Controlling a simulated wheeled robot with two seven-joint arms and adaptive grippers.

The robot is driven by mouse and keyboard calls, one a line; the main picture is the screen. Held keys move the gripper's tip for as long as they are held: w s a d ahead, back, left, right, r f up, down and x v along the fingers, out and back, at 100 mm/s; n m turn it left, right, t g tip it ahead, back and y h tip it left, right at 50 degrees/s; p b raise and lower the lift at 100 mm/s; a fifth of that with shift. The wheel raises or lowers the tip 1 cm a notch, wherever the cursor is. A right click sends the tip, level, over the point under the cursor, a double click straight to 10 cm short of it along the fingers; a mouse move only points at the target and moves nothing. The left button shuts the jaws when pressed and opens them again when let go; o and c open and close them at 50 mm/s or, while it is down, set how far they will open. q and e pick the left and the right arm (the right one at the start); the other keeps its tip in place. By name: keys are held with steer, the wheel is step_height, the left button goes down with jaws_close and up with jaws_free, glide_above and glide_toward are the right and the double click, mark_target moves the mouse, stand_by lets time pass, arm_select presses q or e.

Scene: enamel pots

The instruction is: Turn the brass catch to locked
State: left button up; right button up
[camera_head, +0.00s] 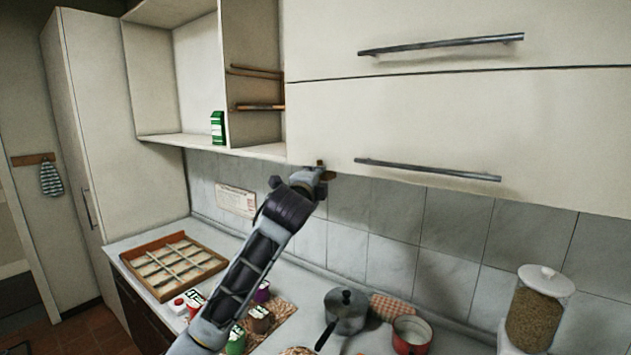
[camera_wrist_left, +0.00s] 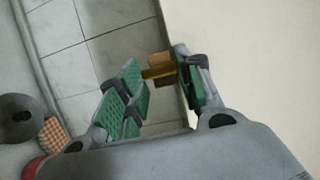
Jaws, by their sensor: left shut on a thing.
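The brass catch (camera_head: 320,163) is a small brass-coloured piece at the lower edge of the white wall cabinet (camera_head: 440,125), near the cabinet's left corner. In the left wrist view the catch (camera_wrist_left: 158,71) shows between the green-padded fingers. My left gripper (camera_head: 322,175) reaches up to it from below and is shut on it. It also shows in the left wrist view (camera_wrist_left: 154,83). Fingers and wrist hide part of the catch, and I cannot tell which way it is turned. My right gripper is in neither view.
Below lie a wooden divided tray (camera_head: 175,264), a dark pot (camera_head: 345,310), a red pot (camera_head: 411,334) and a lidded jar (camera_head: 538,310) on the counter. Bar handles (camera_head: 428,170) stick out from the cabinet. An open shelf (camera_head: 200,140) holds a green carton (camera_head: 217,127).

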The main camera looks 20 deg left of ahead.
arm_select(q)
steer(key=o, duration=1)
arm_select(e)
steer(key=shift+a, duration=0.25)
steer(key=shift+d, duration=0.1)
arm_select(q)
steer(key=shift+s, duration=0.15)
steer(key=shift+s+d, duration=0.2)
steer(key=shift+s, duration=5.6)
